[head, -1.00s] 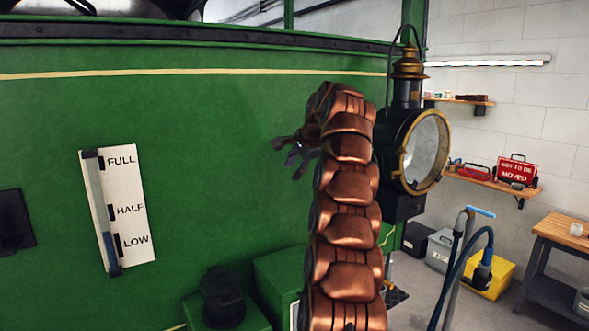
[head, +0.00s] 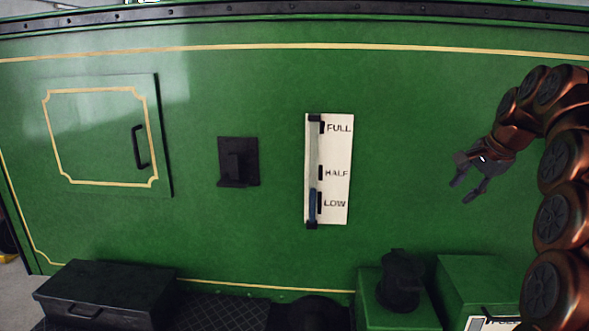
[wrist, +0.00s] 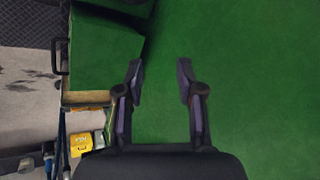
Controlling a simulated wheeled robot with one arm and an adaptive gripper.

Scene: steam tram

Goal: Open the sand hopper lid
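No lid in view is marked as the sand hopper's, so I cannot tell which one it is. A black box (head: 105,298) with a closed, flat lid and a front handle sits at the lower left in the head view. A green box (head: 385,312) with a dark round fitting (head: 400,280) on top stands right of centre. Another green box (head: 478,282), with a partly hidden white label, is beside it. My gripper (head: 460,193) is open and empty, up at the right before the green wall. The wrist view shows its fingers (wrist: 160,66) apart with only green surface between them.
The green wall (head: 430,110) carries a level gauge (head: 338,170), a black bracket (head: 238,162) and a closed panel door (head: 105,135) with a handle. Dark tread plate (head: 215,306) lies right of the black box. A yellow box (wrist: 82,143) shows in the wrist view.

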